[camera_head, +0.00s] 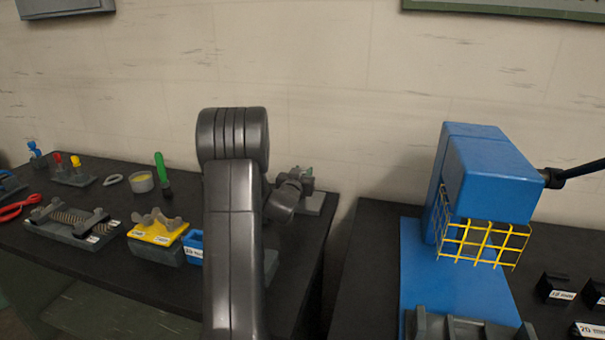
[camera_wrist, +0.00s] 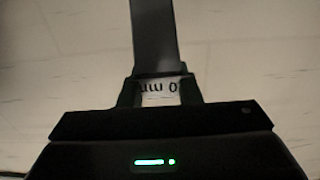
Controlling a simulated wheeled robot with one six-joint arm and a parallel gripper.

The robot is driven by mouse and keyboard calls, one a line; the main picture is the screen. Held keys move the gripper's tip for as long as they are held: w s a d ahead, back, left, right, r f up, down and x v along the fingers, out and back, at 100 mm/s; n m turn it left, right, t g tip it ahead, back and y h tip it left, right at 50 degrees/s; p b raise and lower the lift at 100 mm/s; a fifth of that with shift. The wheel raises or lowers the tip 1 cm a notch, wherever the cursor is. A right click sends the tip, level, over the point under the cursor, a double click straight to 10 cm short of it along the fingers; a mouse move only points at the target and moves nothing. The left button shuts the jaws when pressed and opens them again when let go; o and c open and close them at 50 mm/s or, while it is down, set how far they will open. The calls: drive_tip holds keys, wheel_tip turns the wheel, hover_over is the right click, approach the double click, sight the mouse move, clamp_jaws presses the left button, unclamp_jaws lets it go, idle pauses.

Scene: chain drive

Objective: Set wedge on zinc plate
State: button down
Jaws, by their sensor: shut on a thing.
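In the wrist view my gripper (camera_wrist: 159,92) is shut on a long dark grey piece, which I take to be the wedge (camera_wrist: 153,35). It reaches up and away from the fingers. A white label with upside-down writing, partly hidden, shows between the fingertips. Behind it is only the blurred pale wall. In the head view my arm stands in the middle and the gripper's fingers and the held piece cannot be made out. I cannot tell which surface is the zinc plate; one grey plate (camera_head: 322,203) lies at the left table's right end, partly behind my arm.
The left table holds a spring fixture (camera_head: 62,228), a yellow-topped block (camera_head: 157,232), a blue labelled bin (camera_head: 193,246) and red-handled tool (camera_head: 15,211). A gap separates it from the right table, with a blue press (camera_head: 490,175), yellow guard (camera_head: 480,243) and black labelled holders (camera_head: 556,287).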

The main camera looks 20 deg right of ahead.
drive_tip(key=shift+f, duration=0.1)
drive_tip(key=c, duration=1)
unclamp_jaws()
drive_tip(key=shift+c, duration=0.2)
drive_tip(key=shift+r, duration=0.25)
drive_tip(key=b+v, duration=0.1)
drive_tip(key=v, duration=0.6)
drive_tip(key=shift+s+a+f, duration=0.15)
drive_tip(key=shift+s, duration=0.1)
drive_tip(key=x, duration=0.7)
drive_tip(key=shift+w+d+f+p, duration=0.25)
drive_tip(key=shift+w+p, duration=0.05)
drive_tip(key=shift+s+r, duration=0.1)
drive_tip(key=shift+r, duration=2.45)
